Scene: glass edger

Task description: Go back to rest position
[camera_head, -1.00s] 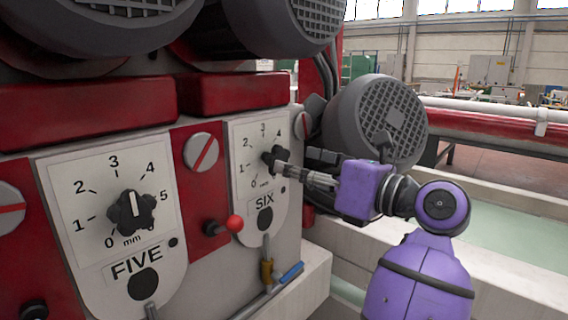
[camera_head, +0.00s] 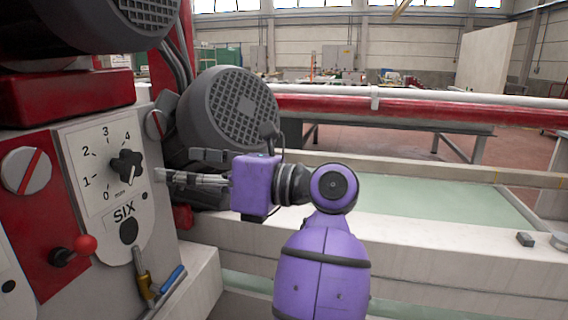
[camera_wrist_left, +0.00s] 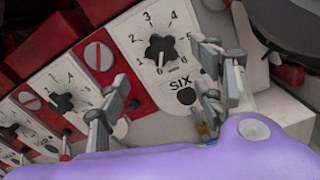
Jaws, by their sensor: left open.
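My left gripper (camera_head: 160,176) is open and empty, just right of the panel labelled SIX (camera_head: 84,148). A gap shows between its fingers and the black knob (camera_head: 127,167) on that panel. In the left wrist view the spread fingers of the gripper (camera_wrist_left: 160,85) frame the area below the SIX knob (camera_wrist_left: 160,48), with nothing between them. My right gripper is not in view.
A red-tipped lever (camera_head: 85,243) and a blue-handled valve (camera_head: 172,278) stick out below the panel. A grey motor (camera_head: 232,108) sits behind my left gripper. A pale ledge (camera_head: 430,240) runs to the right.

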